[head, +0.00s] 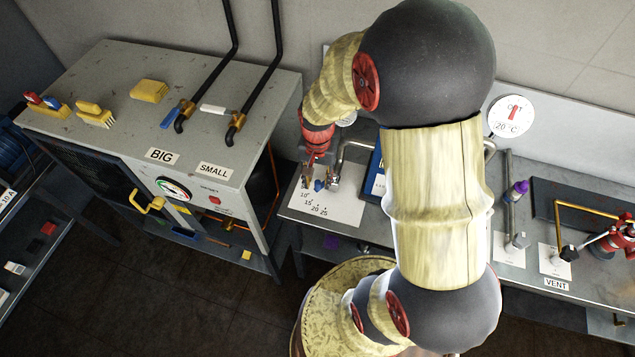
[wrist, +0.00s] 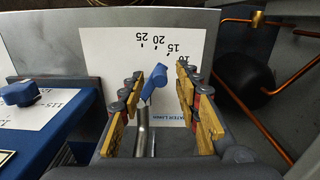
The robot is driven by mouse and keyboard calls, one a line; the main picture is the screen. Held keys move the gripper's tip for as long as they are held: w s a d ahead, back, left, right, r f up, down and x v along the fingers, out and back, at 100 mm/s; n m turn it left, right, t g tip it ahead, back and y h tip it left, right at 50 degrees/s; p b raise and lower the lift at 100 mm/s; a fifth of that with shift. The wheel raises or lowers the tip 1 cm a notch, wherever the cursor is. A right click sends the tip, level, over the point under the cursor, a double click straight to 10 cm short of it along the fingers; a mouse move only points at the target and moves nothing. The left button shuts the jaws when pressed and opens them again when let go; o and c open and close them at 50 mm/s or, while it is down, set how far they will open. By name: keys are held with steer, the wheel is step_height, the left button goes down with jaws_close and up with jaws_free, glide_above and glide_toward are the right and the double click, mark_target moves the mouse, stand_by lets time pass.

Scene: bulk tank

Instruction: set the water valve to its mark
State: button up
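The water valve's white scale card (head: 335,207) lies on the grey bench, with marks 10, 15, 20 and 25. It shows upside down in the wrist view (wrist: 108,58), where part of a "WATER L/MIN" label is visible. The valve's blue handle (wrist: 155,78) sits by a metal pipe, its tip pointing toward the marks around 15 and 20; the exact reading is unclear. My gripper (wrist: 170,72) is open, one finger on each side of the handle, with a visible gap on the right. In the head view my gripper (head: 313,180) is low over the card.
A grey cabinet with BIG and SMALL hose valves (head: 185,112) and yellow brushes stands left. A blue box (wrist: 50,110) is close beside my gripper; copper pipes (wrist: 255,115) run on the other side. The VENT valve (head: 567,254) is at right.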

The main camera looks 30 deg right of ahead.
steer(key=shift+f, duration=0.85)
steer(key=c, duration=0.3)
jaws_close()
